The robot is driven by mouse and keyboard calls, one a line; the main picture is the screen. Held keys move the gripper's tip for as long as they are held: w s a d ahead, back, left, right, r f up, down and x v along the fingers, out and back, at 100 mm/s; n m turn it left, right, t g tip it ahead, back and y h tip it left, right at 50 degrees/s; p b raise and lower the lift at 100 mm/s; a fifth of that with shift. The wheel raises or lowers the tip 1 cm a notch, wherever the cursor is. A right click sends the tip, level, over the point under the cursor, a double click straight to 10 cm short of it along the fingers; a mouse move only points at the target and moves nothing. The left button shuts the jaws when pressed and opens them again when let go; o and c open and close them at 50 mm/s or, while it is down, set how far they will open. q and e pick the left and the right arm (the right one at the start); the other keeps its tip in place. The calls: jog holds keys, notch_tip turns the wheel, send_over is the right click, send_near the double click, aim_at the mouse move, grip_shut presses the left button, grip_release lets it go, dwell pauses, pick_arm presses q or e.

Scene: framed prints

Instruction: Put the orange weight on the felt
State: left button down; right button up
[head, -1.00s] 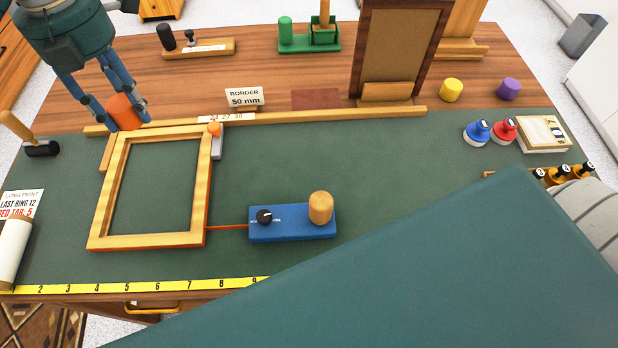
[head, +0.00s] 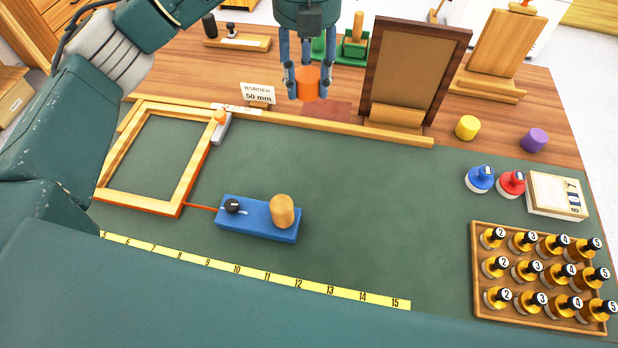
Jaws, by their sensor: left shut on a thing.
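My left gripper (head: 308,88) comes down from the top and is shut on the orange weight (head: 309,84), a short cylinder held between its fingers. A flat dark red patch (head: 340,112), which looks like the felt, lies on the wood behind the rail. The weight shows just left of and partly over it in the head view. I cannot tell the height of the weight above the table. My right gripper is out of view.
A brown upright frame (head: 418,70) stands right of the patch. The "BORDER 50 mm" card (head: 257,93) stands left of it. A wooden rail (head: 300,124) runs in front. Yellow (head: 467,128) and purple (head: 534,140) cylinders sit at right.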

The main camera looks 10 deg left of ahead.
pick_arm(q)
notch_tip(320, 180, down, 6)
jog(key=p, duration=0.2)
send_over(307, 154)
notch_tip(307, 154, down, 8)
jog(key=shift+f, duration=0.65)
notch_tip(307, 154, down, 3)
jog(key=shift+f+p, duration=0.1)
jog(key=shift+p, duration=0.4)
jog(key=shift+f, duration=0.4)
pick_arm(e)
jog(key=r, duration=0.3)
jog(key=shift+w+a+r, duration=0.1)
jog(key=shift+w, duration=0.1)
